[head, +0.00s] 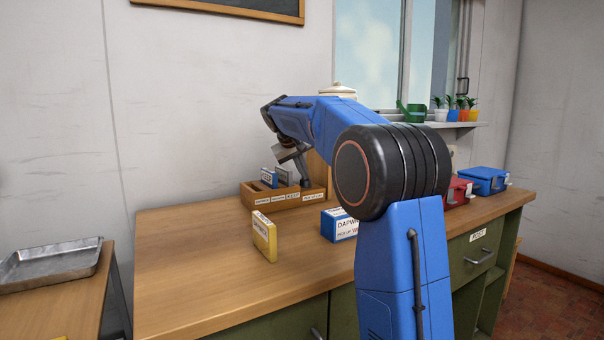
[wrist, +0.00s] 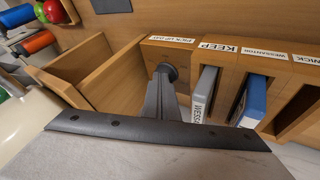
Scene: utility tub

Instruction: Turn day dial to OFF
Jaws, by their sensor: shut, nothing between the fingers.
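A wooden slotted rack (head: 284,199) stands on the bench. The wrist view shows its upside-down labels, one reading "PICK UP DAY" (wrist: 171,40) and one "KEEP" (wrist: 218,46). My gripper (head: 305,182) points down at the rack's right end. In the wrist view my gripper (wrist: 165,80) is shut and empty, its tip close to the panel by the "PICK UP DAY" label. A dark round piece shows at the tip; I cannot tell whether it is a dial or part of the fingers. No dial marking, OFF mark or pointer can be read.
A grey box (wrist: 203,94) and a blue box (wrist: 251,102) stand in rack slots beside my gripper. A yellow box (head: 264,236) and a blue-and-white box (head: 338,225) stand in front. Red (head: 458,192) and blue (head: 485,181) containers sit at right. The bench's left side is clear.

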